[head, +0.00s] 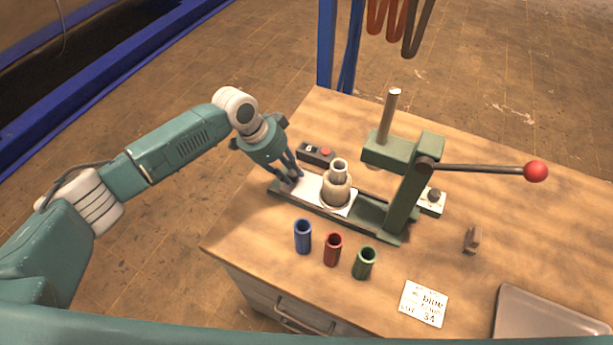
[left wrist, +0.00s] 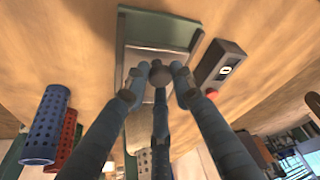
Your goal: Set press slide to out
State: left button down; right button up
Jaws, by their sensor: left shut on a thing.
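The press (head: 412,185) is a green frame with a vertical ram and a long lever ending in a red ball (head: 536,171). Its slide (head: 309,189) is a pale plate lying on the green track, out to the left of the press frame. A beige stepped fixture (head: 337,190) stands upright on the slide, clear of the ram. My left gripper (head: 292,178) is at the slide's left end. In the left wrist view its fingers (left wrist: 160,80) are shut around a small grey knob (left wrist: 161,74) on the slide. My right gripper is not in view.
Blue (head: 303,237), red (head: 333,250) and green (head: 364,264) sleeves stand in front of the track. A dark control box (head: 316,153) with a red button sits behind it. A printed card (head: 424,304) and a grey tray (head: 545,318) lie at front right.

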pick_arm(q)
jog(key=w+a, duration=0.1)
jog(key=a, duration=0.2)
jog(key=shift+w+r, duration=0.15)
jog(key=shift+w, duration=0.2)
jog(key=shift+w+a+r, duration=0.1)
jog(key=shift+a, duration=0.05)
jog(key=c, duration=1.5)
grip_release()
jog(key=shift+a, duration=0.1)
jog(key=shift+o, duration=0.2)
jog(key=v, duration=1.2)
jog(key=shift+a, duration=0.1)
